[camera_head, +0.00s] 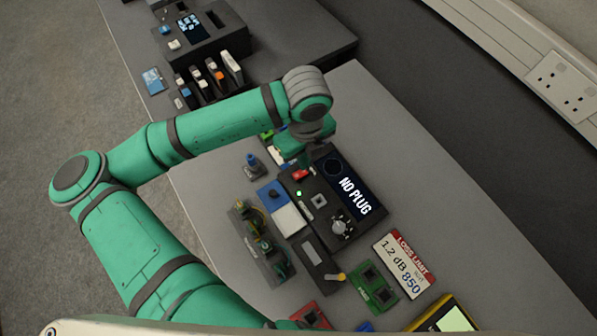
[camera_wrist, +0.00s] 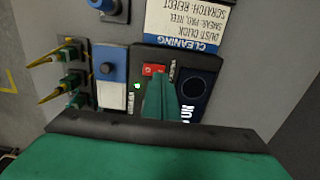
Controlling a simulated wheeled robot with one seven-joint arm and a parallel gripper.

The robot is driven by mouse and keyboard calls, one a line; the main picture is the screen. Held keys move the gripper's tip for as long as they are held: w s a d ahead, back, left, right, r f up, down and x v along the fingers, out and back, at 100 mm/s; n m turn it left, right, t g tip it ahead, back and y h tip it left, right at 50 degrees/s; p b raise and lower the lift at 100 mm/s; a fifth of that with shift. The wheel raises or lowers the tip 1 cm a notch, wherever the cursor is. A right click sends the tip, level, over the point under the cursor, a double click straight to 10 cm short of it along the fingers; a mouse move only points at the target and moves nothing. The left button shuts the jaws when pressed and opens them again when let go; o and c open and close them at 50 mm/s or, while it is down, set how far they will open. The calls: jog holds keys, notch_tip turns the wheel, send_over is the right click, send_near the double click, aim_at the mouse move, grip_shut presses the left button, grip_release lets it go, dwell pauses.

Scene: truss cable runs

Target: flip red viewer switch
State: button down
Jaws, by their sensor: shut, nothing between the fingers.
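The red viewer switch (camera_head: 300,174) is a small red rocker on the top of a black viewer box (camera_head: 309,208), near its far left corner. In the wrist view the red switch (camera_wrist: 153,70) shows just beyond my fingertips, with a lit green dot to its lower left. My gripper (camera_wrist: 157,82) is shut and empty, its green fingers pointing at the switch. Contact cannot be told. The viewer's dark screen (camera_head: 344,186) reads "NO PLUG". In the head view my arm's wrist hides the fingertips.
A blue-and-white box (camera_head: 290,219) and a rack with yellow cables (camera_head: 262,243) stand left of the viewer. A white-and-red "LOSS LIMIT" sign (camera_head: 404,263) and a green block (camera_head: 374,286) lie on the near right.

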jog(key=shift+r, duration=1.8)
